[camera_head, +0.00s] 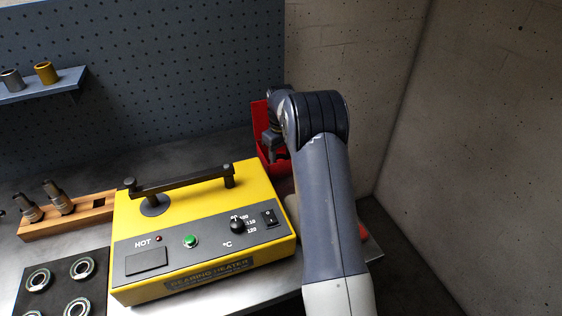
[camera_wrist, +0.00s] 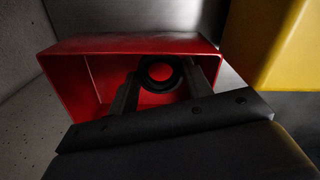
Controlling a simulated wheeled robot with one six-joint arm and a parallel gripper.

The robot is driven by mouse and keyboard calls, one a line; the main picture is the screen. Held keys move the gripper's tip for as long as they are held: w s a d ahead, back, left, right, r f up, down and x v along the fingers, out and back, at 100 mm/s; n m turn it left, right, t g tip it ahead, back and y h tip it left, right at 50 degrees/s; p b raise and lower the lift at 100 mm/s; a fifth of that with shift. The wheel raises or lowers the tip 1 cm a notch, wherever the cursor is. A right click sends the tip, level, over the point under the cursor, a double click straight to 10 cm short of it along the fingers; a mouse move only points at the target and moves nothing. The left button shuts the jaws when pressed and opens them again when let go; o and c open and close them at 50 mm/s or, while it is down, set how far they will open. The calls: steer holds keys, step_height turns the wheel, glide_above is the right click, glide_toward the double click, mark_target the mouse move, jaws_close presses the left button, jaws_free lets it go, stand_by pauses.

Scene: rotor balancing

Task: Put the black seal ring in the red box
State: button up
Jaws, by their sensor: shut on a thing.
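In the wrist view my gripper (camera_wrist: 160,82) is shut on the black seal ring (camera_wrist: 146,76), which sits between the two fingertips. The red box (camera_wrist: 90,47) is open, and the ring shows against its red inside. I cannot tell how deep the ring is or whether it touches the box. In the head view the red box (camera_head: 259,112) stands behind the yellow heater, partly hidden by my arm. My gripper (camera_head: 272,150) is at the box there, and the ring is not visible in that view.
A yellow bearing heater (camera_head: 205,275) stands beside the box. A wooden block (camera_head: 40,229) with tools and a dark tray (camera_head: 60,290) with several bearings are at left. A pegboard (camera_head: 180,80) rises behind. A concrete wall (camera_head: 480,120) is at right.

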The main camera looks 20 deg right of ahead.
steer(key=shift+f, duration=1.6)
steer(key=shift+f, duration=0.1)
steer(key=shift+f, duration=0.15)
steer(key=o, duration=0.7)
steer(key=shift+c, duration=0.2)
step_height(320, 180, up, 12)
steer(key=shift+r, duration=0.25)
